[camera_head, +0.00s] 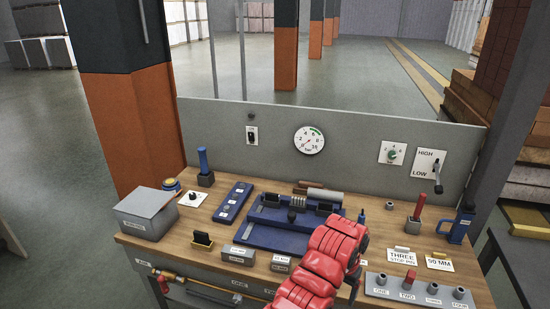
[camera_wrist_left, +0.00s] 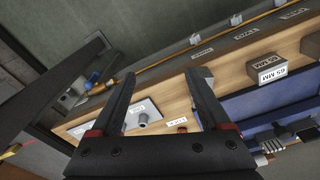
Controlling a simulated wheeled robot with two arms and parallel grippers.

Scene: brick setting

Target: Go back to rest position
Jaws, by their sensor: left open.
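My red left arm (camera_head: 322,265) reaches over the front of the workbench (camera_head: 185,238) in the head view. The arm largely hides its own gripper there. In the left wrist view my left gripper (camera_wrist_left: 168,76) shows two dark fingers, spread apart with nothing between them. Beyond and below the fingers are the wooden bench edge and a light plate with a grey knob (camera_wrist_left: 143,122). A grey block marked 65 MM (camera_wrist_left: 266,68) is to the right of the fingers, apart from them. My right gripper is not in view.
A blue fixture (camera_head: 272,239) lies close left of the arm. A grey labelled block with holes (camera_head: 423,294) is at the right front. A grey box (camera_head: 147,212) stands at the left end. A panel with a gauge (camera_head: 309,140) closes the back.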

